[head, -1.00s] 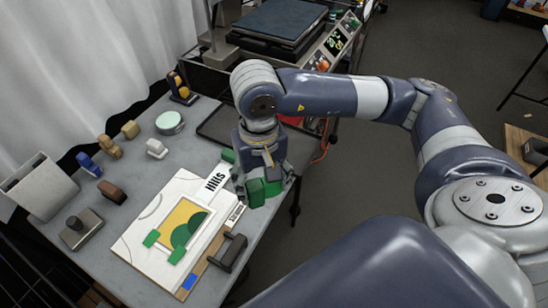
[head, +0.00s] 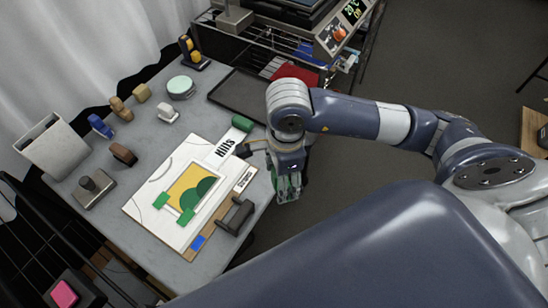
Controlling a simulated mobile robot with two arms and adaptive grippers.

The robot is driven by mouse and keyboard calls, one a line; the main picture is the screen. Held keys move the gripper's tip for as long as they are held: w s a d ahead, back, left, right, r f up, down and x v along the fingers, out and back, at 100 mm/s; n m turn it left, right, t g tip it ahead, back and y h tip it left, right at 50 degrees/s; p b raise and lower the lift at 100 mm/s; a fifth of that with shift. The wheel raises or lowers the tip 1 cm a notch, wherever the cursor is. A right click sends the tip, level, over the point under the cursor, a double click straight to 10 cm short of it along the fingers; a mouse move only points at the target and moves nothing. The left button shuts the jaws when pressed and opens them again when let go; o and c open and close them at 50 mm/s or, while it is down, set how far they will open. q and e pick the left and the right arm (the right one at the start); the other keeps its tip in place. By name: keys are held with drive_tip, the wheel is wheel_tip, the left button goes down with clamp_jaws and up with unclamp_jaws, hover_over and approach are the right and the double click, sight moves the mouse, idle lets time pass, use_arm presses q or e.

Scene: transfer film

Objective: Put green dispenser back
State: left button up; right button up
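My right gripper (head: 288,190) comes in from the right and points down just off the table's right edge. Green material, which looks like the green dispenser (head: 291,182), shows between its fingers; the fingers hide most of it. A separate green piece (head: 242,123) lies at the top end of the strip marked "Hills" (head: 225,146). Two small green pieces (head: 187,215) lie on the white board (head: 150,215) beside its yellow and green picture (head: 190,190). My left gripper is not in view.
Blue (head: 100,126), tan (head: 121,109), yellowish (head: 141,93), white (head: 168,113) and brown (head: 124,155) items stand on the table's left and back. A dark tray (head: 238,95) lies behind the board. A dark handled tool (head: 236,215) sits at its right edge.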

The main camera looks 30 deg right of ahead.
drive_tip(key=f+m, duration=0.1)
drive_tip(key=m, duration=0.1)
drive_tip(key=s+f+m, duration=0.1)
drive_tip(key=m, duration=0.2)
drive_tip(key=shift+s+d, duration=0.1)
drive_tip(key=m, duration=0.1)
drive_tip(key=f+m, duration=0.1)
drive_tip(key=m, duration=0.1)
drive_tip(key=s+m, duration=0.1)
drive_tip(key=shift+d+f+m, duration=0.15)
drive_tip(key=shift+f+m, duration=0.15)
drive_tip(key=w+d+f+p, duration=0.1)
drive_tip(key=w, duration=0.4)
drive_tip(key=w+d+f+p, duration=0.1)
drive_tip(key=w+f+p, duration=0.1)
drive_tip(key=w, duration=0.3)
drive_tip(key=w+d+f+p, duration=0.1)
drive_tip(key=w+p, duration=0.1)
drive_tip(key=w, duration=0.3)
drive_tip(key=shift+w+d+f, duration=0.2)
drive_tip(key=shift+w+d, duration=0.05)
drive_tip(key=shift+f, duration=0.25)
drive_tip(key=shift+f, duration=0.1)
